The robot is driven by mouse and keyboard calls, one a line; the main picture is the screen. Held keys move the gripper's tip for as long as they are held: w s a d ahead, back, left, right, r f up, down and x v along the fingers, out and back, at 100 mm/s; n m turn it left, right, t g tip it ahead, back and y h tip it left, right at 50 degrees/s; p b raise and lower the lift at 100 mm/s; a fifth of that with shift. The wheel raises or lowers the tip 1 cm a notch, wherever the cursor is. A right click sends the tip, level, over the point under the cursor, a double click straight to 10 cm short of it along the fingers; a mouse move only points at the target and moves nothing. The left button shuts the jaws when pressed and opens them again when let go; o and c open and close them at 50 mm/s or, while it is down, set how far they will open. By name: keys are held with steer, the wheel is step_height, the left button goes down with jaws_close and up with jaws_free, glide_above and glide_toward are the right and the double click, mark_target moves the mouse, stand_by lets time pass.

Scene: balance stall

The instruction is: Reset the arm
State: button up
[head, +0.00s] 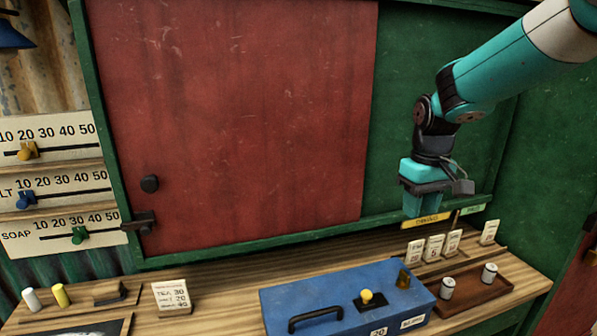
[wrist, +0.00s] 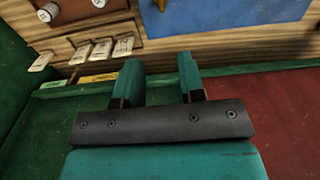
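My arm reaches in from the top right of the head view. My gripper (head: 422,208) points down in front of the green panel, above the counter and behind the blue box. In the wrist view my gripper (wrist: 160,75) shows two teal fingers standing apart with nothing between them. The wooden counter edge shows beyond the fingers there.
A blue box (head: 290,301) with a black handle and yellow knob stands on the counter. Right of it are small label cards (head: 434,247) and a brown tray (head: 470,295) with two small canisters. A red sliding panel (head: 240,120) stands left. Slider scales (head: 50,140) hang far left.

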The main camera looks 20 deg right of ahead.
steer(key=s+a+r+n+y, duration=0.1)
steer(key=s+a+n+y, duration=0.1)
steer(key=s+a, duration=0.9)
steer(key=s+a+r+n+y, duration=0.1)
steer(key=s+a+n, duration=0.3)
steer(key=s+a, duration=0.7)
steer(key=shift+a+r+y, duration=0.2)
steer(key=shift+r+y, duration=0.1)
steer(key=shift+y, duration=0.3)
steer(key=shift+s, duration=0.1)
